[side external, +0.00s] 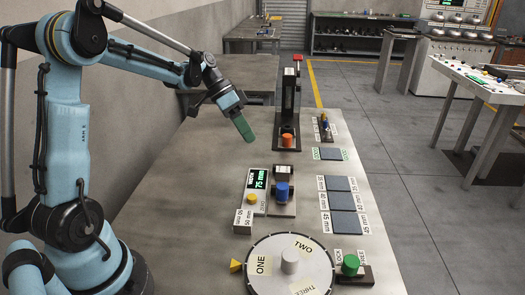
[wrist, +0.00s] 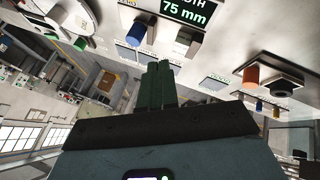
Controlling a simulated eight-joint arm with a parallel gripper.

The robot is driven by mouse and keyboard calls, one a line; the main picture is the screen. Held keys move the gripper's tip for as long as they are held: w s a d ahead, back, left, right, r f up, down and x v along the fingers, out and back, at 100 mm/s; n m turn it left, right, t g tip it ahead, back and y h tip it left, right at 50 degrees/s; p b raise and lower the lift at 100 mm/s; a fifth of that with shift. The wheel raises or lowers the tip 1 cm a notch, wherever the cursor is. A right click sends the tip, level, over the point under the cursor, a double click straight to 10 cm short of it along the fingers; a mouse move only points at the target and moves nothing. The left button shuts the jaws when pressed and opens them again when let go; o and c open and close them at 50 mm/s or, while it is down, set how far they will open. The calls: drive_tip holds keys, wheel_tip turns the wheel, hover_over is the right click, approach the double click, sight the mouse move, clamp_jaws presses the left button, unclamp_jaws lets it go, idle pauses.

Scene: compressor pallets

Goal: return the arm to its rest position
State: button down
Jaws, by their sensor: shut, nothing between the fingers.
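My arm reaches in from the left in the side external view, over the metal table (side external: 190,200). My gripper (side external: 246,132) has green fingers and hangs tilted above the far part of the table, left of the black press. The fingers are together and hold nothing. In the wrist view the green fingers (wrist: 157,75) also show side by side and closed, with no part between them.
A black press (side external: 291,95) with an orange part (side external: 287,141) stands right of my gripper. A display reading 75 mm (side external: 258,180), a blue part (side external: 283,191), dark pads (side external: 340,185) and a round dial (side external: 262,284) lie nearer. The table's left side is clear.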

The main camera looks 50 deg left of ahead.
drive_tip(key=s+d+r+n+t+y, duration=0.1)
drive_tip(key=s+d+n+t+y, duration=0.3)
drive_tip(key=s+d, duration=0.7)
drive_tip(key=s+y, duration=0.1)
drive_tip(key=y, duration=0.1)
drive_tip(key=shift+n+t+y, duration=0.3)
